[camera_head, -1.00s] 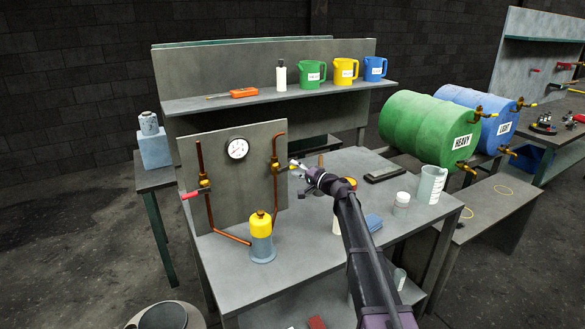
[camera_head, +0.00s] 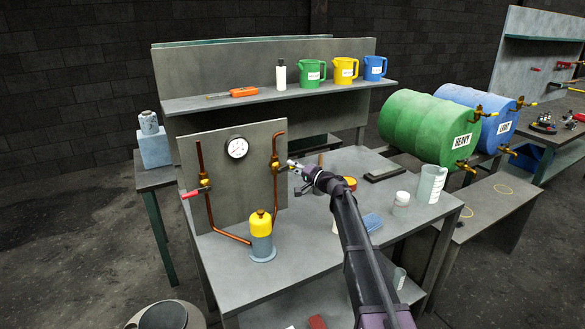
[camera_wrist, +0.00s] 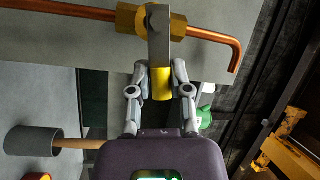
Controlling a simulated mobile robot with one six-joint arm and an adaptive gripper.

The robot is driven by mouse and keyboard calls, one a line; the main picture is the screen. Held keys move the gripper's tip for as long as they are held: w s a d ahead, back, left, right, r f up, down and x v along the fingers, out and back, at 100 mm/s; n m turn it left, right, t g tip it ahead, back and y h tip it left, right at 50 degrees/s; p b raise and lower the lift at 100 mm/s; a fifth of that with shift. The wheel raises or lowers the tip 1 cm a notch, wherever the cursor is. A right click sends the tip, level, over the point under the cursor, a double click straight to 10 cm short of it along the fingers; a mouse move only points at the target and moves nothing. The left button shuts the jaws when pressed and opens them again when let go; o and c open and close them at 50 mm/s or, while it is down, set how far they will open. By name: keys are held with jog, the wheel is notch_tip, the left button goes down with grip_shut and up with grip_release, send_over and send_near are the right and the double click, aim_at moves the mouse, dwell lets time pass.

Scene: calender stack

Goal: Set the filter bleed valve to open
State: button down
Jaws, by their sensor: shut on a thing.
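A brass valve (camera_head: 276,164) sits on the right copper pipe of the upright grey panel (camera_head: 235,195). Its grey lever (camera_wrist: 159,45) ends in a yellow grip (camera_wrist: 162,84) and lies across the pipe in the wrist view. My gripper (camera_head: 292,165) is at this lever; in the wrist view its fingers (camera_wrist: 161,80) close on the yellow grip from both sides. A second valve with a red handle (camera_head: 190,194) is on the left pipe. A filter bowl with a yellow top (camera_head: 261,226) and a blue-grey base stands below, between the pipes.
A round gauge (camera_head: 237,148) is on the panel. A white-lidded jar (camera_head: 401,204), a beaker (camera_head: 430,184) and a dark flat tray (camera_head: 384,174) stand right of my arm. Jugs, including a green one (camera_head: 312,73), stand on the shelf above.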

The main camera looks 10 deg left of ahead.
aim_at(289, 167)
jog(key=shift+r, duration=0.15)
jog(key=n+p, duration=0.1)
jog(key=p, duration=0.1)
jog(key=r+n+h+p, duration=0.1)
jog(key=n+p, duration=0.1)
jog(key=shift+s+a+r+g, duration=0.2)
jog(key=shift+r+g, duration=0.1)
jog(key=shift+g, duration=0.1)
jog(key=n+p, duration=0.1)
jog(key=n+h+p, duration=0.1)
jog(key=r+n+p, duration=0.1)
jog(key=shift+s+a+h+p, duration=0.25)
jog(key=shift+a+h+p, duration=0.15)
jog(key=n+h+p, duration=0.1)
jog(key=s+a+n+h+p, duration=0.1)
jog(key=n+p, duration=0.1)
jog(key=shift+a+r+n, duration=0.15)
jog(key=shift+r+n, duration=0.15)
jog(key=shift+r, duration=0.1)
jog(key=n+h, duration=0.1)
jog(key=a+n+h+p, duration=0.1)
jog(key=shift+s+a+n+t+p, duration=0.1)
jog(key=shift+s+n+t+p, duration=0.2)
jog(key=shift+s+n, duration=0.1)
jog(key=c, duration=0.6)
grip_release()
jog(key=shift+w, duration=0.1)
